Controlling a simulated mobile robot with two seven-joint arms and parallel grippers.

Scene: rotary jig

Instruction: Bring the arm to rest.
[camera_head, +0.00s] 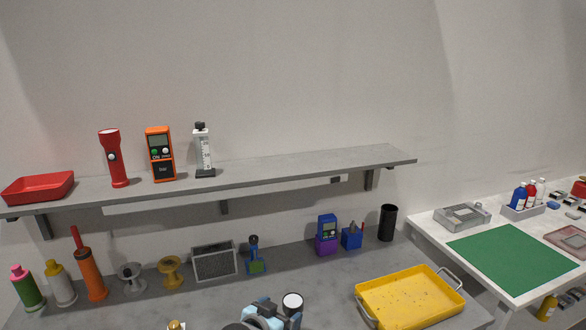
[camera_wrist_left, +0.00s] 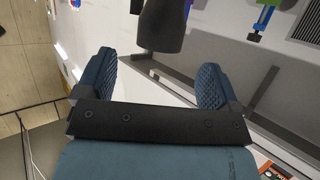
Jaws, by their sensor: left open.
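My left gripper (camera_head: 264,311) shows at the bottom edge of the head view, in front of the grey bench. Only its light blue and dark upper parts show there. In the left wrist view my left gripper (camera_wrist_left: 155,78) has its two blue ridged fingers wide apart, with nothing held between them. A dark grey tapered cylinder (camera_wrist_left: 162,28) stands just beyond the fingertips. A dark round thing with a white top (camera_head: 292,303) is close beside the gripper in the head view; I cannot tell whether it is that cylinder. My right gripper is not in view.
A yellow tray (camera_head: 440,282) lies on the bench to the right. Several bottles, spools and a grey mesh box (camera_head: 214,261) line the back. Above, a shelf (camera_head: 280,168) holds a red flashlight (camera_head: 114,158), an orange meter (camera_head: 160,154) and a red tray (camera_head: 38,187).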

